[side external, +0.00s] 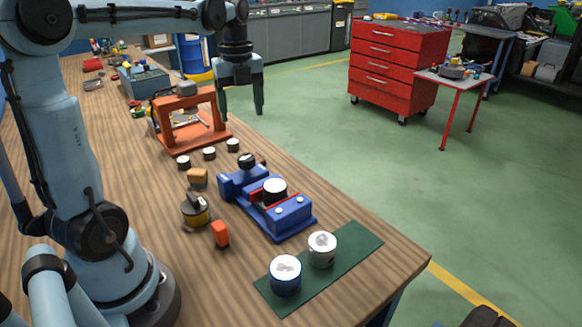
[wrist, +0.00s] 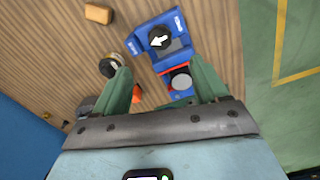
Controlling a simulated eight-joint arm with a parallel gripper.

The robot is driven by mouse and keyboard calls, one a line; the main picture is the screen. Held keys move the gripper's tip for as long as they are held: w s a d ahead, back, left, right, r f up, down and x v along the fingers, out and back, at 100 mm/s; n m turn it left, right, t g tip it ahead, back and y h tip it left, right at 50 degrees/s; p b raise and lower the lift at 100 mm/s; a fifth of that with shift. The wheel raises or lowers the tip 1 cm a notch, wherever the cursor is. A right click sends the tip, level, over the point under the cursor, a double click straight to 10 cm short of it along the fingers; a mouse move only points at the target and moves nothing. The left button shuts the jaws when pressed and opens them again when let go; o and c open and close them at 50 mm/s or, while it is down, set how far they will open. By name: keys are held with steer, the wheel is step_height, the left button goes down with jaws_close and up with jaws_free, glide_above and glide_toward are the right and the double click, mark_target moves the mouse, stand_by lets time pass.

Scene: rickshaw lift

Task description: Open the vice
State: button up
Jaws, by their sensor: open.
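The blue vice (side external: 290,214) stands on the wooden bench near its right edge. A cylinder with a pale top (side external: 274,187) sits between its red jaw faces; the cylinder also shows in the wrist view (wrist: 181,81). A black round knob (side external: 247,159) is at the vice's far end. In the wrist view the knob (wrist: 159,38) carries a white arrow pointing left. My gripper (side external: 242,108) is open and empty, high above the bench, clear of the vice. In the wrist view its green fingers (wrist: 163,82) point toward the vice, with the knob beyond the fingertips. The left finger's base hides some bench.
A green mat (side external: 345,243) with two pale-topped cylinders lies at the bench's near right corner. An orange block (side external: 220,234), a yellow-black round item (side external: 195,209) and a tan block (side external: 197,178) lie left of the vice. An orange frame (side external: 190,122) stands behind.

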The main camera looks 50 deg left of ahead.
mark_target(246, 157)
step_height(246, 157, down, 12)
steer(key=shift+r, duration=0.1)
stand_by(0.5)
steer(key=shift+c, duration=0.3)
steer(key=c, duration=1)
